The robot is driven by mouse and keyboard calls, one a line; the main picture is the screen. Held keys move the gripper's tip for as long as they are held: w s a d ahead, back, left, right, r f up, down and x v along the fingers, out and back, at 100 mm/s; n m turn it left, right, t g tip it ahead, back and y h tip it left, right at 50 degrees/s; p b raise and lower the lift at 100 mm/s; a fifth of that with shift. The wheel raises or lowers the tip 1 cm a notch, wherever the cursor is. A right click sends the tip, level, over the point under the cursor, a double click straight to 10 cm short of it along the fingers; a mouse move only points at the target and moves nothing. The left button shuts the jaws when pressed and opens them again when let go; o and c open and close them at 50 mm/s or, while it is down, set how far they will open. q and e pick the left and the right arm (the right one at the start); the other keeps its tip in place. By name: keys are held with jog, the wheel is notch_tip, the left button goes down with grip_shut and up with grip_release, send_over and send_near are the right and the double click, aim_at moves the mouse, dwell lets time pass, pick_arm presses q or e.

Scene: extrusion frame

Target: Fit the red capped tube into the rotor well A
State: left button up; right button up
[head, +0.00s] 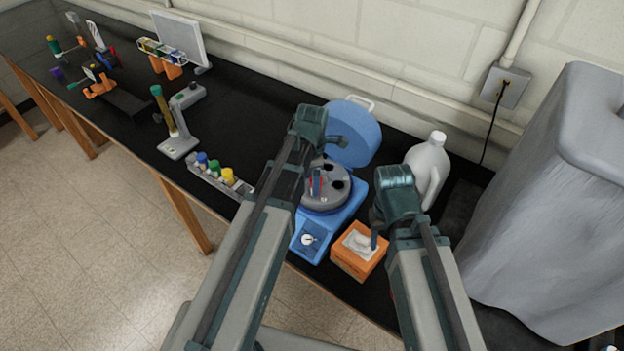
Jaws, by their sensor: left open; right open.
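The blue centrifuge (357,200) stands open on the black bench, its lid (352,135) tilted up at the back. Its grey rotor (345,198) shows dark wells. A small red piece (317,184) shows at the rotor's left side, close to my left arm; I cannot tell whether it is the red capped tube or seated in a well. No well letters are readable. My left gripper (338,142) is open, above the rotor in the picture and in front of the lid. My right gripper (376,232) is open over the orange box, its fingers partly hidden by its wrist.
A grey rack (207,180) with blue, green and yellow capped tubes lies left of the centrifuge. The orange tissue box (352,262) and white jug (430,160) stand right of it. A large grey covered object (555,190) fills the right. Bench behind the rack is clear.

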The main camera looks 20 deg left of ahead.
pick_arm(q)
notch_tip(320, 180, up, 12)
jog(key=p, duration=1.1)
jog(key=shift+f, duration=0.25)
jog(key=shift+s+d, duration=0.1)
jog(key=s+d+m, duration=0.5)
jog(key=s+m, duration=0.2)
jog(key=m, duration=0.7)
jog(key=s+d+m+y, duration=0.1)
jog(key=s+d+m, duration=0.4)
jog(key=m, duration=0.8)
jog(key=shift+s+m, duration=0.4)
jog(key=shift+s, duration=0.8)
jog(key=shift+d, duration=0.1)
